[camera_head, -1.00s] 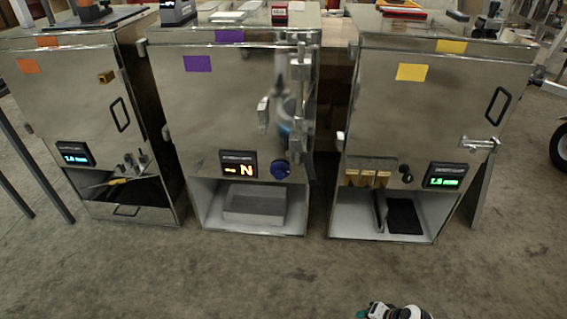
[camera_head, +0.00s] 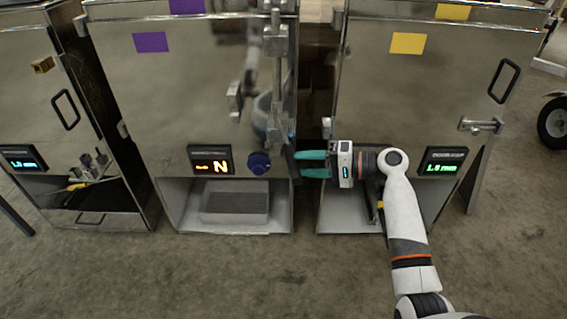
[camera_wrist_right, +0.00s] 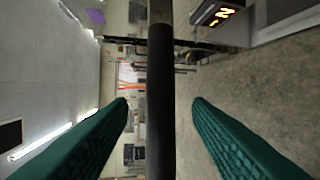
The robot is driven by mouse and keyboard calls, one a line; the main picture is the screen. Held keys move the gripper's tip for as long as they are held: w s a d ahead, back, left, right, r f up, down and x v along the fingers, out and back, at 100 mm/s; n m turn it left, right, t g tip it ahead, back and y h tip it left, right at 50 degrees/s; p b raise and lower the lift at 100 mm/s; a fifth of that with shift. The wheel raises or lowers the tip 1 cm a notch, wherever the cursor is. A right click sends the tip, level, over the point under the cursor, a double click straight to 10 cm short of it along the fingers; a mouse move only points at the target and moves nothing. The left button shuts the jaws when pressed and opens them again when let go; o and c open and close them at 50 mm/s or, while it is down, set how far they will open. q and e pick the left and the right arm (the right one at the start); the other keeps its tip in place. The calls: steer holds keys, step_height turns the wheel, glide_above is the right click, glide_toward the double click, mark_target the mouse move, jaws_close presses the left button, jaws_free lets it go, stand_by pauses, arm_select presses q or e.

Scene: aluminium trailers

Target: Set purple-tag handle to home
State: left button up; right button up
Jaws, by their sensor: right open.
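The purple-tag cabinet (camera_head: 180,100) stands in the middle, marked by purple tags (camera_head: 151,42). Its metal latch hardware (camera_head: 278,45) runs down the right edge of the door. A dark handle bar (camera_head: 289,162) hangs at the lower end of this hardware. My right gripper (camera_head: 299,166) is open, with its teal fingers pointing left at this bar. In the right wrist view the black bar (camera_wrist_right: 160,95) runs lengthwise between the two fingers, with gaps on both sides. Whether the bar lies fully between the fingertips in depth is hard to tell. My left gripper is out of view.
A display (camera_head: 211,160) and a blue knob (camera_head: 259,163) sit on the middle cabinet, left of my fingers. The yellow-tag cabinet (camera_head: 400,100) stands right, behind my right arm. Another cabinet (camera_head: 40,110) stands left. Open floor (camera_head: 200,280) lies in front.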

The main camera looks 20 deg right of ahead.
mark_target(286, 141)
steer(key=x, duration=0.6)
steer(key=shift+d, duration=0.1)
steer(key=shift+c, duration=0.6)
jaws_close()
